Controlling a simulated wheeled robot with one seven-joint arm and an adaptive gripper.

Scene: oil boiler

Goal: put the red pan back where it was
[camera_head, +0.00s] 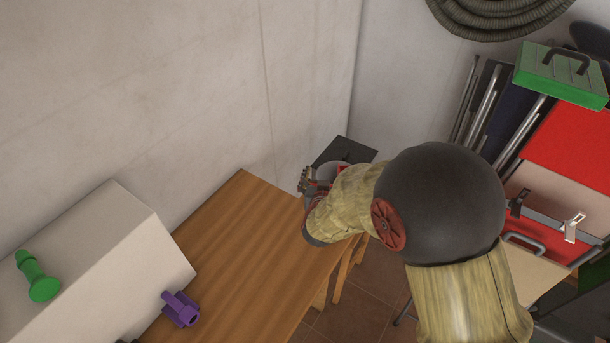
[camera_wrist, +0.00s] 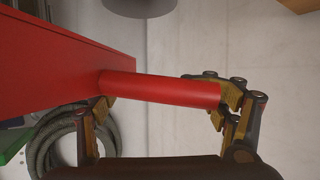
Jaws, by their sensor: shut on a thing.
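The red pan (camera_wrist: 60,58) fills the left of the wrist view, with its red handle (camera_wrist: 160,88) reaching right between my fingers. My gripper (camera_wrist: 168,98) is shut on this handle, with one finger at each end of the visible part. In the head view my gripper (camera_head: 316,190) is above the far right end of the wooden table, close to the wall. My arm covers most of the pan there; only small red bits show beside the gripper. I cannot tell whether the pan touches anything.
A dark square surface (camera_head: 358,151) lies beyond the wooden table (camera_head: 240,235). A white box (camera_head: 90,260) stands at left, with a green object (camera_head: 38,278) on it and a purple object (camera_head: 181,309) beside it. A green case (camera_head: 562,75) and red panels (camera_head: 570,140) stand at right.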

